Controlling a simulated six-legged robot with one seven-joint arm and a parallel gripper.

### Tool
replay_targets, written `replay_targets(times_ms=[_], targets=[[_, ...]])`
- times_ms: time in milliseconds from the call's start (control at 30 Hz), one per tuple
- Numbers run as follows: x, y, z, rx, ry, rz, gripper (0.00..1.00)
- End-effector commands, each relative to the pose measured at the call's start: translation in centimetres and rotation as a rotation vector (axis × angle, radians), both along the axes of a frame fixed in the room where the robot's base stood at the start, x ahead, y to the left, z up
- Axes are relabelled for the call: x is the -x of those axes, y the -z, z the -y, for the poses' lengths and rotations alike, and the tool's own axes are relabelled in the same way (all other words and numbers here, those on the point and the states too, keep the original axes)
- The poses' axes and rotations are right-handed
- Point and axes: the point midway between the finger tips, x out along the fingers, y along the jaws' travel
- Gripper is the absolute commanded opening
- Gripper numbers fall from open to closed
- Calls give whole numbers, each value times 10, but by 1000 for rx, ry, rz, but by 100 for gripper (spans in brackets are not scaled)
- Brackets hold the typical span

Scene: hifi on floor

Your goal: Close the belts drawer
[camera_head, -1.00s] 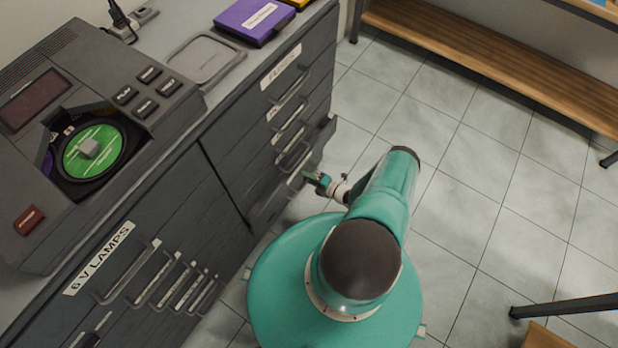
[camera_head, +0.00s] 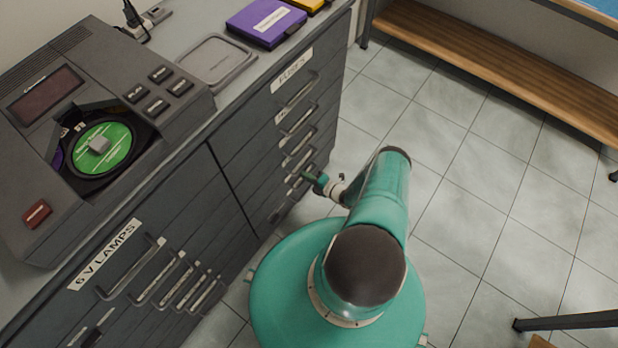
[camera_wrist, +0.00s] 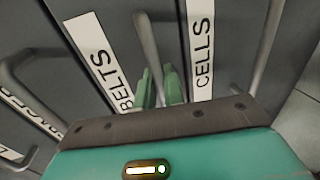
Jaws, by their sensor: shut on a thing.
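The belts drawer (camera_wrist: 122,25) has a dark grey front with a white BELTS label (camera_wrist: 98,58), seen in the wrist view. Its bar handle (camera_wrist: 148,45) runs between the BELTS label and the CELLS label (camera_wrist: 202,50). My gripper (camera_wrist: 158,85) has its green fingers shut on this handle, one on each side. In the head view, my gripper (camera_head: 314,180) is at the lower handles of the right drawer stack. The drawer fronts there look about flush with the cabinet; my arm and the angle hide any small gap.
The dark cabinet (camera_head: 190,190) carries a grey disc player (camera_head: 90,130), a grey tray (camera_head: 213,62) and a purple case (camera_head: 265,22). A wooden bench (camera_head: 480,70) stands at the upper right. A dark bar (camera_head: 570,322) juts in at the lower right. The tiled floor between is open.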

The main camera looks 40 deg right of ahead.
Motion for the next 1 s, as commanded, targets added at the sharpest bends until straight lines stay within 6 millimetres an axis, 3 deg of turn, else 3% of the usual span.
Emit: replay_targets(times_ms=[67, 100, 200, 767, 1000], targets=[[-4, -1, -1, 0, 1, 3, 0], [-5, -2, -1, 0, 1, 3, 13], [-4, -1, -1, 0, 1, 3, 26], [-1, -1, 0, -1, 0, 2, 26], [27, -7, 11, -1, 3, 0, 26]])
